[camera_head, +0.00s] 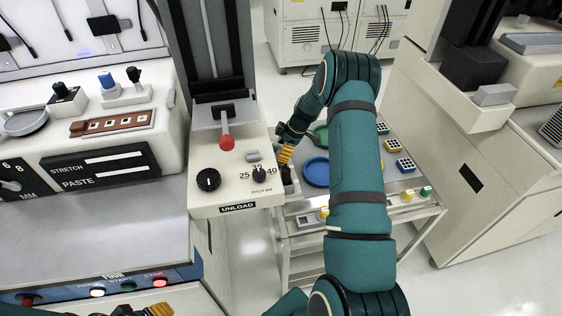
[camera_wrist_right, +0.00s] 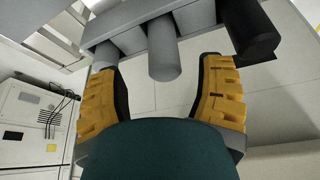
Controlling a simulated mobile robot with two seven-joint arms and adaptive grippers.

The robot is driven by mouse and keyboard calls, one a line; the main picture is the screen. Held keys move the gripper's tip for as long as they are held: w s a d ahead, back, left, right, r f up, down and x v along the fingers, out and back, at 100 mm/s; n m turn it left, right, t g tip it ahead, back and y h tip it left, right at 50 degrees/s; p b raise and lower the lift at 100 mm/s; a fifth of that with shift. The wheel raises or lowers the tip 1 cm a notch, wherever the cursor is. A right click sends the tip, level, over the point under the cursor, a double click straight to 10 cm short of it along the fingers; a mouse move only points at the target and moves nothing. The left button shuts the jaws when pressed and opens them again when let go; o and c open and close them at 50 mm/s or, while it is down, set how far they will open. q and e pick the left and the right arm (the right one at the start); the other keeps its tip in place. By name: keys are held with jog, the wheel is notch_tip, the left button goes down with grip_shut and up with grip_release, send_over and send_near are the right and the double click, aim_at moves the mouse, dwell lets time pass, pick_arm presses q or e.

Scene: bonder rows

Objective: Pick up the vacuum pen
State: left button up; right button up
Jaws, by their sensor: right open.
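I cannot pick out the vacuum pen for certain. In the right wrist view a grey cylinder (camera_wrist_right: 163,52) shows between the finger tips, and a thicker black cylinder (camera_wrist_right: 251,32) shows to the right. Both stand out from a grey bar (camera_wrist_right: 126,42). My right gripper (camera_head: 286,155) is at the left edge of the cart, its yellow fingers above a small dark object (camera_head: 288,178). The right wrist view shows the gripper (camera_wrist_right: 160,65) open, with nothing clearly held. My left gripper (camera_head: 150,311) is only partly in view at the bottom left.
A machine with an UNLOAD panel (camera_head: 237,209) stands close on the left. A beige cabinet (camera_head: 480,185) stands on the right.

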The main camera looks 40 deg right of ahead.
jog(key=x, duration=0.4)
jog(key=shift+s+a+f+b, duration=0.1)
jog(key=shift+s+f+b, duration=0.15)
jog(key=shift+b, duration=0.15)
jog(key=shift+r, duration=0.1)
grip_shut()
